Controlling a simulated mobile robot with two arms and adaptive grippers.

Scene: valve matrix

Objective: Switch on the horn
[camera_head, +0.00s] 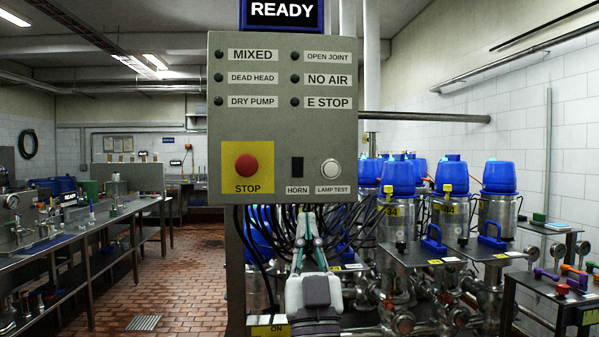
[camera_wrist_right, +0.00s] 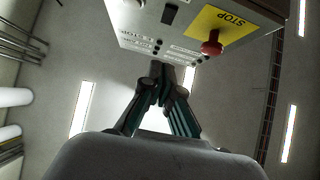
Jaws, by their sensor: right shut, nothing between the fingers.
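The horn switch (camera_head: 297,168) is a small black upright rocker on a grey control panel (camera_head: 270,125), just above the label HORN. It also shows, upside down, in the right wrist view (camera_wrist_right: 170,14). I cannot tell which way the rocker is set. My right gripper (camera_head: 306,212) points up with its fingertips just below the panel's lower edge, a little right of the switch's line and lower than it. Its fingers are shut and empty, as the right wrist view (camera_wrist_right: 161,70) also shows. My left gripper is not in view.
A red STOP button (camera_head: 247,166) on a yellow plate is left of the switch; a white lamp test button (camera_head: 330,169) is close on its right. A READY display (camera_head: 282,12) tops the panel. Black cables (camera_head: 262,255) hang below. Blue-topped valves (camera_head: 499,178) stand right.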

